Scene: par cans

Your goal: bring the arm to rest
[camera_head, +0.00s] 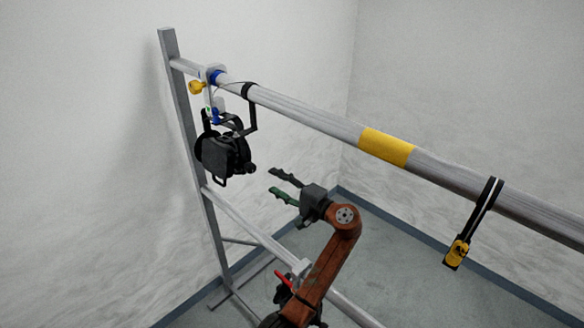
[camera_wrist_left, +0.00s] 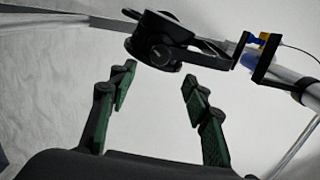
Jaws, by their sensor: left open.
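My left arm (camera_head: 330,250) is orange-brown and rises from the bottom of the head view. Its left gripper (camera_head: 271,181) points left with two dark green fingers spread apart and nothing between them. It is to the right of and below a black par can (camera_head: 222,155), with a clear gap. The par can hangs from the left end of the upper bar (camera_head: 300,109). In the left wrist view the open fingers (camera_wrist_left: 159,76) stand apart, and the par can (camera_wrist_left: 160,45) shows beyond their tips. My right gripper is not in view.
A yellow band (camera_head: 386,146) wraps the upper bar. A black strap with a yellow tag (camera_head: 458,250) hangs at the right. The grey upright (camera_head: 190,140) and lower bar (camera_head: 240,220) are close to my arm. A blue clamp (camera_head: 214,77) and yellow knob (camera_head: 195,87) sit above the can.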

